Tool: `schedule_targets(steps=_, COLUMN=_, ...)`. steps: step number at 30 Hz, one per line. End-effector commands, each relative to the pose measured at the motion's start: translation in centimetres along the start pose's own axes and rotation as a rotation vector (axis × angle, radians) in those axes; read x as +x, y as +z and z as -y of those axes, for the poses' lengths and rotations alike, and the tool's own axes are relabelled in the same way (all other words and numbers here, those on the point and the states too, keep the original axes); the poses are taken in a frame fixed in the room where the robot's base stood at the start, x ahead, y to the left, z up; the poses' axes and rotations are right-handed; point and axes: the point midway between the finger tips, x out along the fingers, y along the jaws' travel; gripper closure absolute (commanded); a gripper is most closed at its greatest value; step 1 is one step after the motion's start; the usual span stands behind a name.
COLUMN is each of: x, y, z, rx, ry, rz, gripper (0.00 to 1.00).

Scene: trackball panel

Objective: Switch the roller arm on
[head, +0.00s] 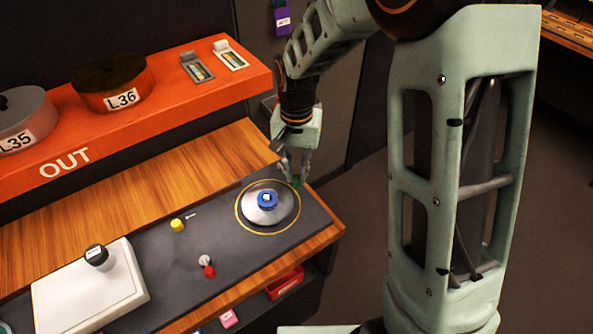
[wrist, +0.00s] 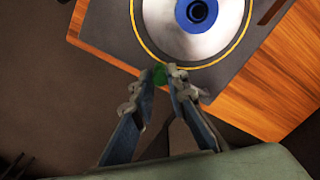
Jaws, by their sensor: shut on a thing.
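My gripper (head: 293,172) is at the back right edge of the dark panel (head: 240,247), beside the silver dome (head: 279,211) with the blue centre. Its fingers are shut on a small green piece (head: 296,182), mostly hidden by them. In the wrist view, the gripper (wrist: 168,77) has the green piece (wrist: 159,74) at its fingertips, just outside the yellow ring (wrist: 190,66). A yellow knob (head: 177,225) and a red knob (head: 209,271) stand on the panel. I cannot tell which control is the roller arm's.
An orange shelf (head: 190,110) marked OUT holds round cans, L36 (head: 113,83) and L35 (head: 22,120). Bare wood (head: 120,190) lies between shelf and panel. A red bin (head: 285,284) sits below the edge.

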Motion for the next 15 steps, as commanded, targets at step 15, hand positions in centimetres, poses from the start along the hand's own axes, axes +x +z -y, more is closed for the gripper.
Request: schedule_targets(steps=15, x=0.06, y=0.29, z=0.36, rx=0.055, ry=-0.001, rz=-0.001, gripper=1.00)
